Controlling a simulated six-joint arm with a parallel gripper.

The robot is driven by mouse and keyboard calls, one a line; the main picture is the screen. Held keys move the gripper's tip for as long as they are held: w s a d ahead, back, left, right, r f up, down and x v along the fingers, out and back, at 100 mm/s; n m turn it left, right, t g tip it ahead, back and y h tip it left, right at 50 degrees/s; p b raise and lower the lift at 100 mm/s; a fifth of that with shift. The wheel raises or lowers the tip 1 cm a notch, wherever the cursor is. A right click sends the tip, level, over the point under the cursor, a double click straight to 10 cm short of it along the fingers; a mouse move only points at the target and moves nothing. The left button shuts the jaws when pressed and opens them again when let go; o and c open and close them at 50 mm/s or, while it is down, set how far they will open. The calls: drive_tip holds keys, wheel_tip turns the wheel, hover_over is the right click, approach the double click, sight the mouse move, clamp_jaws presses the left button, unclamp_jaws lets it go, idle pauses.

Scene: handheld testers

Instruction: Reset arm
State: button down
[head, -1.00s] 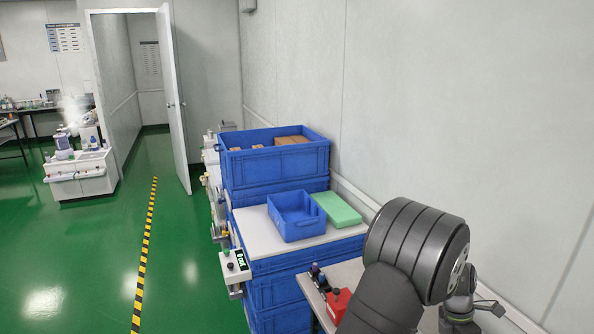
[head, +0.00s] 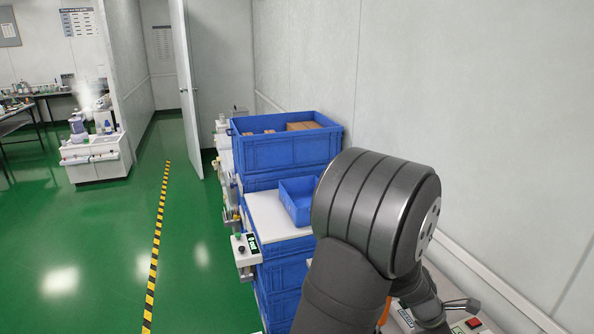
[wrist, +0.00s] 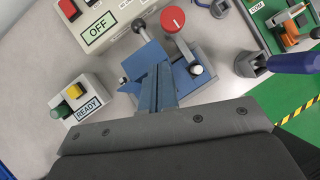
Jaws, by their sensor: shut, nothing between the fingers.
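My gripper (wrist: 163,72) shows in the wrist view as two thin blue-grey fingers pressed together, with nothing between them. They point at a blue fixture (wrist: 198,82) with a round red knob (wrist: 173,20) and a lever on the light bench. I cannot tell whether they touch it. In the head view my dark arm fills the lower right. The fingers cannot be made out there.
In the head view, a small blue bin (head: 298,207) and a stacked blue crate (head: 285,155) stand left of my arm.

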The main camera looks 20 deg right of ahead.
drive_tip(key=a+f+m+h, duration=0.1)
drive_tip(key=a+f+h, duration=0.1)
drive_tip(key=a+h, duration=0.3)
drive_tip(key=shift+a+g+h, duration=0.3)
drive_tip(key=shift+a+h, duration=0.1)
drive_tip(key=shift+h, duration=0.2)
idle(0.6)
drive_tip(key=shift+f, duration=0.1)
idle(0.4)
drive_tip(key=shift+d+r+n+y, duration=0.1)
drive_tip(key=shift+d+r+y, duration=0.2)
drive_tip(key=shift+d+y, duration=0.35)
drive_tip(key=shift+d+r+n+y, duration=0.1)
drive_tip(key=shift+d+r+y, duration=0.2)
drive_tip(key=shift+d+y, duration=0.35)
drive_tip(key=shift+d+r+n+y, duration=0.1)
drive_tip(key=shift+d+r+y, duration=0.2)
drive_tip(key=shift+d+y, duration=0.35)
drive_tip(key=shift+a, duration=0.25)
